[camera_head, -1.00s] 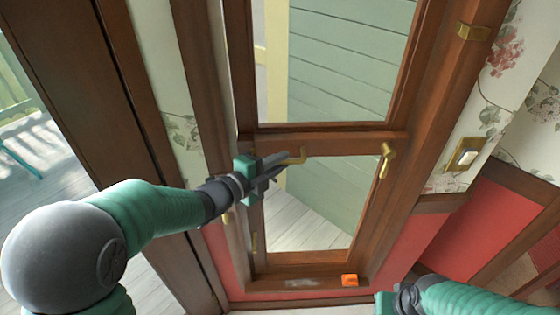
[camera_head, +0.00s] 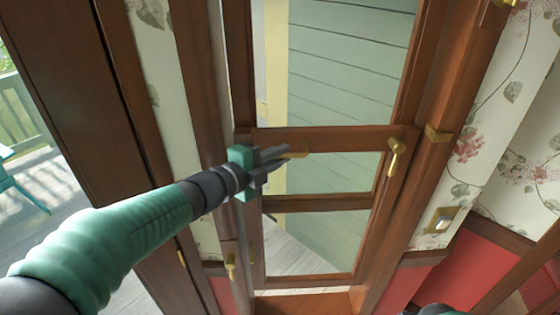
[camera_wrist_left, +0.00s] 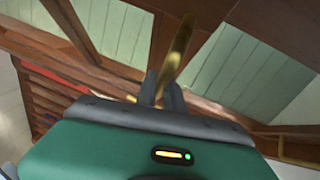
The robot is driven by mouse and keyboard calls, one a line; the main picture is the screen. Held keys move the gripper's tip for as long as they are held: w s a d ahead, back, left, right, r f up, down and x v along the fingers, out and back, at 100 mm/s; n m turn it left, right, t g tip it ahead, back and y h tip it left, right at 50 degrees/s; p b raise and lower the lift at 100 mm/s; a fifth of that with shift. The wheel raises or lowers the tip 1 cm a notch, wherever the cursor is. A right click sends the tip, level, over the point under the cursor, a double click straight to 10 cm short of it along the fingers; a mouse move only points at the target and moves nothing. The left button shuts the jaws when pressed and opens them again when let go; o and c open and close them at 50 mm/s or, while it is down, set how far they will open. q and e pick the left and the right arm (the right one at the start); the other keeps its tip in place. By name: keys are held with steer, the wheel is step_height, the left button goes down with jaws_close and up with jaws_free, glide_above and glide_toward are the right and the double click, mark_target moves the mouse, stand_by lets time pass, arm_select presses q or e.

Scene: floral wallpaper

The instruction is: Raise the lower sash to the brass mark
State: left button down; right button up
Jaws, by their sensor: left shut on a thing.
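My left gripper (camera_head: 284,153) is shut on the left brass lift (camera_head: 298,154); the wrist view shows this lift (camera_wrist_left: 179,50) rising between the fingers. The right brass lift (camera_head: 396,156) is free. The brass mark (camera_head: 437,133) is a band on the right jamb, about level with the top rail's right end. A second rail (camera_head: 318,203) crosses below the top rail. A teal sliver of my right arm shows at the bottom edge; its gripper is out of view.
The wooden sill (camera_head: 305,303) is at the bottom, partly cut off. A switch plate (camera_head: 441,220) is on the floral wall at right. A brass fitting (camera_head: 230,265) sits on the left jamb. Another opening lies at far left.

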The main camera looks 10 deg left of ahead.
arm_select(q)
steer(key=shift+r, duration=0.75)
steer(key=c, duration=1.5)
jaws_free()
steer(key=shift+f, duration=0.1)
steer(key=shift+o, duration=0.2)
steer(key=shift+s+a, duration=0.2)
steer(key=shift+s, duration=0.1)
steer(key=b+v, duration=0.1)
steer(key=v, duration=1.5)
steer(key=shift+s+d, duration=0.1)
